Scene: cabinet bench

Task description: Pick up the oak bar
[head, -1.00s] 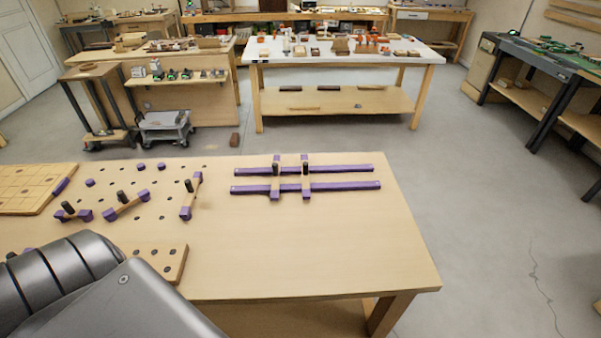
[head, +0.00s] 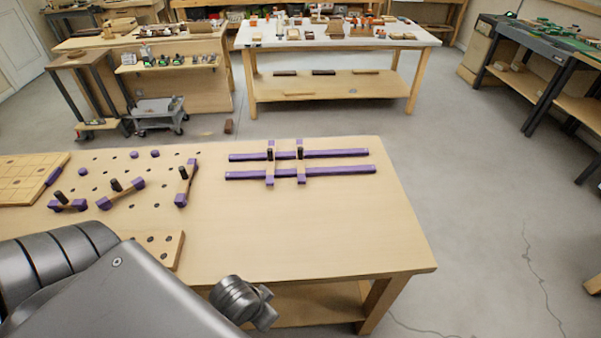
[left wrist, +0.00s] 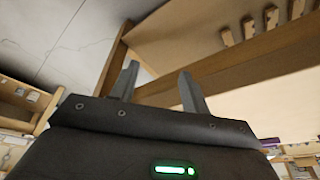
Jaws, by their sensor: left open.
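Two more wood pieces (head: 270,163) (head: 300,163) cross the two purple rails. I cannot tell which of these is the oak bar. My left gripper (left wrist: 158,70) has its two fingers apart with nothing between them in the left wrist view. In the head view my left arm ends low, at the bench's front edge, away from the bars. My right gripper is not in view.
The bench top (head: 300,225) is bare in its front middle and right. A holed wood block (head: 165,247) lies near my left arm. A gridded board (head: 30,178) is at the far left. In the left wrist view a wooden beam (left wrist: 225,72) runs close behind the fingers.

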